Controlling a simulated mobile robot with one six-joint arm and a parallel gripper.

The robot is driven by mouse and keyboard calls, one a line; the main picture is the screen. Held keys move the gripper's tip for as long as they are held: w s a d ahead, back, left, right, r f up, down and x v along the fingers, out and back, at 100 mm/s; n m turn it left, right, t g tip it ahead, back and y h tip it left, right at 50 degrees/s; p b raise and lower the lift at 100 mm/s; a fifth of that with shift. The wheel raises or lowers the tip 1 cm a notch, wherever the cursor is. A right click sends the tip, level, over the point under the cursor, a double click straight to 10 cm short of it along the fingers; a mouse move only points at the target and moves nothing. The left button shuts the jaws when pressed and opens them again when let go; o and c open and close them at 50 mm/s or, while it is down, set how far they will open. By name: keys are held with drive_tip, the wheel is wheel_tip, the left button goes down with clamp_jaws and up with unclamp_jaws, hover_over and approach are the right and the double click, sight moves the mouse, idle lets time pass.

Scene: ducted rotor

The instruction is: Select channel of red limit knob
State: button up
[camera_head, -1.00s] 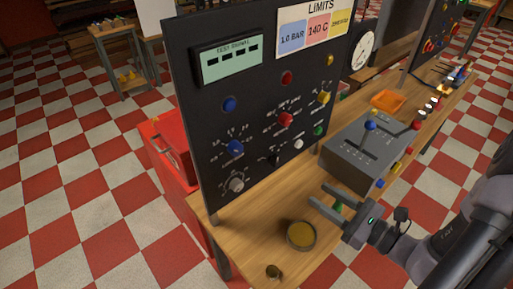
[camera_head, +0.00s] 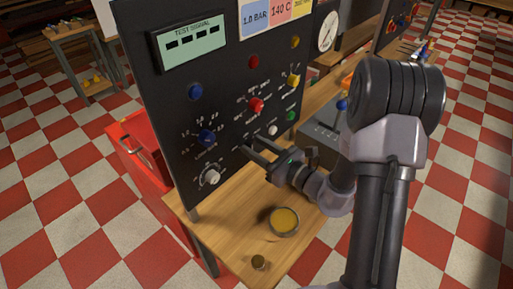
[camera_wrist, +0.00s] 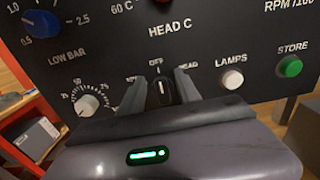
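The dark panel (camera_head: 150,100) stands upright on the wooden table. The red knob (camera_head: 256,106) is at its middle, with a blue knob (camera_head: 207,137) lower left and a yellow knob (camera_head: 293,80) upper right. A small black selector knob (camera_wrist: 163,93) sits below the HEAD C lettering; its light mark points up towards OFF, and labels either side are partly hidden. My gripper (camera_head: 252,148) is open in front of the panel. In the wrist view its fingers (camera_wrist: 160,88) lie either side of the selector; I cannot tell whether they touch it.
A white knob (camera_wrist: 86,105) is left of the selector; a white LAMPS button (camera_wrist: 232,79) and a green STORE button (camera_wrist: 289,66) are right. The limits sign (camera_head: 268,14) is above. A yellow-filled dish (camera_head: 284,221) and a small brass-coloured object (camera_head: 259,262) lie on the table.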

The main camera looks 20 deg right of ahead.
clamp_jaws()
drive_tip(key=shift+r+m+p, duration=0.1)
drive_tip(key=shift+m+p, duration=0.3)
drive_tip(key=shift+w+d+m+p, duration=0.15)
drive_tip(key=shift+d+m+p, duration=0.05)
drive_tip(key=shift+m+p, duration=0.8)
drive_tip(key=m+p, duration=0.3)
drive_tip(key=shift+w+d+m, duration=0.15)
drive_tip(key=shift+d+m, duration=0.1)
drive_tip(key=shift+m, duration=0.05)
drive_tip(key=m+p, duration=0.3)
drive_tip(key=shift+w+d+f+m, duration=0.15)
drive_tip(key=shift+d+f+m, duration=0.1)
drive_tip(key=shift+f+m, duration=0.15)
drive_tip(key=shift+f+m+p, duration=0.2)
drive_tip(key=shift+m+p, duration=0.35)
drive_tip(key=shift+m, duration=0.25)
drive_tip(key=shift+f, duration=0.1)
